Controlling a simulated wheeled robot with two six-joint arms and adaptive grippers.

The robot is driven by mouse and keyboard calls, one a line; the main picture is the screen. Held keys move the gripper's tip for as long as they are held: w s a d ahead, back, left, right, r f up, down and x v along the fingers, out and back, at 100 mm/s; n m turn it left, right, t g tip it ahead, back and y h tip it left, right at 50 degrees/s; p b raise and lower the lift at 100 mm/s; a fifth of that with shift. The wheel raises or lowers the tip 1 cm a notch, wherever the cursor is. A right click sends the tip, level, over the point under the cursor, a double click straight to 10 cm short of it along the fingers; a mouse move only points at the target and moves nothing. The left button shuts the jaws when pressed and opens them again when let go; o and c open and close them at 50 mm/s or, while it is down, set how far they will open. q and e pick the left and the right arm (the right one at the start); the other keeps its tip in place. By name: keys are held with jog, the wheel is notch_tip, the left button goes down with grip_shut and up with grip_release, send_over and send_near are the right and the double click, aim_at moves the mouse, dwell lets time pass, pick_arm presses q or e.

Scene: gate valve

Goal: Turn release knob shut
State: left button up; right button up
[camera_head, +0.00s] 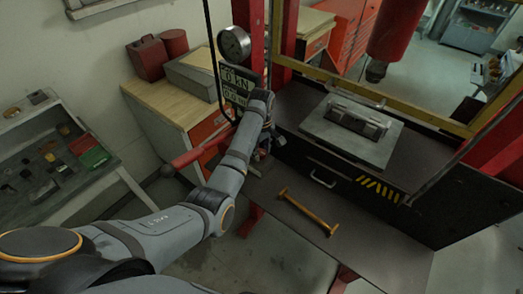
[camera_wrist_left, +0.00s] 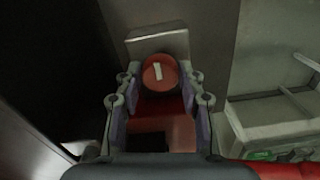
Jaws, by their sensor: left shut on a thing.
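The release knob (camera_wrist_left: 158,73) is a round red knob with a white mark on its face, seen in the left wrist view. My left gripper (camera_wrist_left: 160,86) has one finger on each side of it and is shut on it. In the head view my left arm reaches to the press's left side, and the left gripper (camera_head: 262,152) is small and partly hidden by its own wrist. The knob cannot be made out in the head view. My right gripper is not in view.
A red lever (camera_head: 200,150) sticks out left beside my forearm. A gauge (camera_head: 234,45) and a display reading 0 kN (camera_head: 237,82) are above. A yellow bar (camera_head: 306,212) lies on the dark lower shelf. A wooden-topped cabinet (camera_head: 160,100) stands left of the press.

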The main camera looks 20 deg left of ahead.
pick_arm(q)
jog(key=shift+m, duration=0.4)
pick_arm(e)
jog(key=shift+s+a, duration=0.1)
pick_arm(q)
jog(key=shift+m, duration=1)
jog(key=m, duration=0.4)
jog(key=shift+a+m, duration=0.1)
jog(key=shift+m, duration=0.2)
jog(key=m, duration=1)
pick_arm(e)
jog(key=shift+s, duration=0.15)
pick_arm(q)
jog(key=shift+m, duration=0.4)
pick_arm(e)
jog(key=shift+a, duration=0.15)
pick_arm(q)
jog(key=o, duration=1.2)
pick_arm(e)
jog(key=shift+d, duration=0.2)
